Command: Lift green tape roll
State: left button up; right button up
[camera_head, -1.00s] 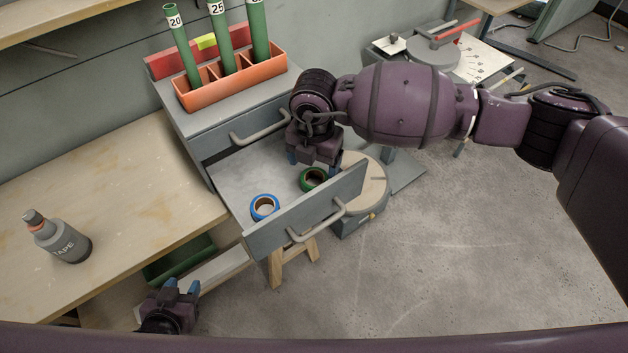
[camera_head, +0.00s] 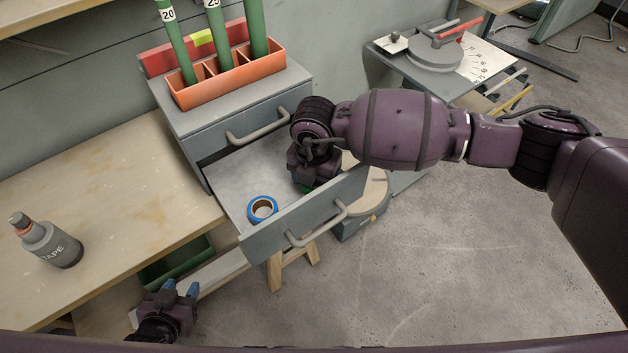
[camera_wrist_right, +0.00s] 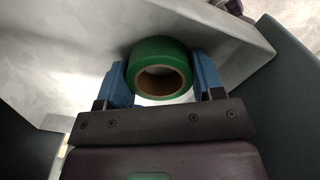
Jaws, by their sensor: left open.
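The green tape roll (camera_wrist_right: 161,51) is in the right wrist view, between the two blue fingers of my right gripper (camera_wrist_right: 163,78). The fingers lie close along both sides of the roll; whether they press on it cannot be told. In the head view my right gripper (camera_head: 311,183) is down inside the open drawer and hides nearly all of the roll. My left gripper (camera_head: 180,294) is open and empty, low beside the workbench, apart from the roll.
A blue tape roll (camera_head: 262,208) lies in the drawer, left of my right gripper. The drawer front (camera_head: 270,245) and side walls stand close around. An orange holder (camera_head: 228,87) with green tubes sits on the cabinet.

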jog(key=shift+c, duration=1.2)
jog(key=shift+p, duration=0.3)
